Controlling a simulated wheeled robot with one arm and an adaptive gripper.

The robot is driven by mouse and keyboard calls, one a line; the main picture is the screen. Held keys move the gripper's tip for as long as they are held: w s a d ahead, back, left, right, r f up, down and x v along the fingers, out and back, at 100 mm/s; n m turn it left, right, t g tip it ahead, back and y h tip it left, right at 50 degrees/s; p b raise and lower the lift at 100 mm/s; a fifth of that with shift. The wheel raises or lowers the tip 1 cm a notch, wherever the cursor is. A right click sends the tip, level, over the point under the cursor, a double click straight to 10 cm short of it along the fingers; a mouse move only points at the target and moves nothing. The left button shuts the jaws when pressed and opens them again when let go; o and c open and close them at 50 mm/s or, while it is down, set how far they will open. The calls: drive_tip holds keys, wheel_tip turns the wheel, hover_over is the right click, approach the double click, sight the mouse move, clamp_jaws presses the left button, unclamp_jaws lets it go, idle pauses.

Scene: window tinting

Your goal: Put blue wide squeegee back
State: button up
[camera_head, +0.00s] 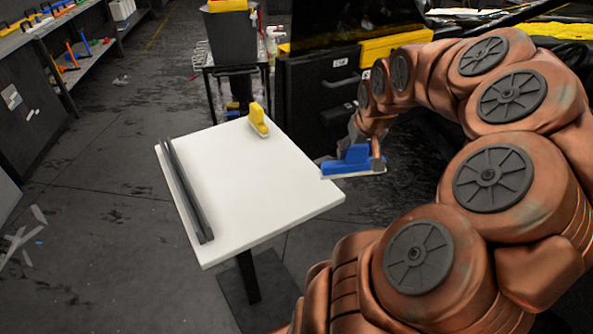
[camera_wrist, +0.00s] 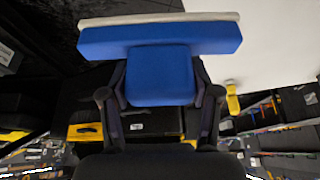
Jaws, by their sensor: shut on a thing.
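The blue wide squeegee (camera_head: 352,163) has a blue body with a pale edge strip. My gripper (camera_head: 375,152) is shut on it at the right of the white table and holds it beside the table's right edge. In the wrist view the squeegee (camera_wrist: 160,60) lies across the top, and the fingers of my gripper (camera_wrist: 160,95) are on both sides of its blue handle block. The white table (camera_head: 240,205) has a bare middle and also shows in the wrist view (camera_wrist: 275,40).
A black cabinet (camera_head: 320,95) and a dark bin (camera_head: 231,38) stand behind. Shelves with tools (camera_head: 80,50) are at far left.

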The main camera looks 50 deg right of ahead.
drive_tip(key=w+a+f+p, duration=0.1)
drive_tip(key=w+p, duration=0.1)
drive_tip(key=w, duration=0.3)
drive_tip(key=w+a+f+p, duration=0.1)
drive_tip(key=w+a+p, duration=0.1)
drive_tip(key=w, duration=0.2)
drive_tip(key=w+a+f+p, duration=0.1)
drive_tip(key=w+a, duration=0.1)
drive_tip(key=w, duration=0.3)
drive_tip(key=shift+w+a+f+p, duration=0.25)
drive_tip(key=shift+w+f+p, duration=0.05)
drive_tip(key=shift+p, duration=0.1)
drive_tip(key=shift+w+f, duration=0.1)
drive_tip(key=shift+f, duration=0.65)
drive_tip(key=o, duration=1.5)
drive_tip(key=shift+b+v, duration=1.55)
drive_tip(key=shift+v, duration=4.45)
